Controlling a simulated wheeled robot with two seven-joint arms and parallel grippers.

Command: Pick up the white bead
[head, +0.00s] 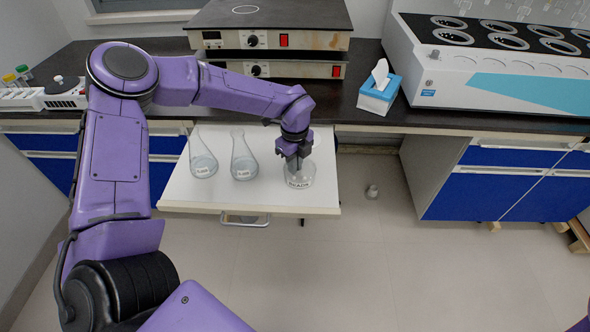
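A clear glass jar (300,181) with a label that seems to read "BEADS" stands near the right end of the white pull-out shelf (250,199). My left gripper (293,166) points down at the jar's mouth, with its fingertips at or just inside the rim. The fingers are small and dark here, and I cannot tell whether they are open or shut. I cannot make out a single white bead; the jar's inside is partly hidden by the gripper. My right gripper is out of view.
Two labelled glass flasks, the left one (203,165) and the right one (243,168), stand on the shelf left of the jar. A tissue box (379,97) and a hot plate (270,40) sit on the dark bench behind. A small glass object (371,191) is on the floor.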

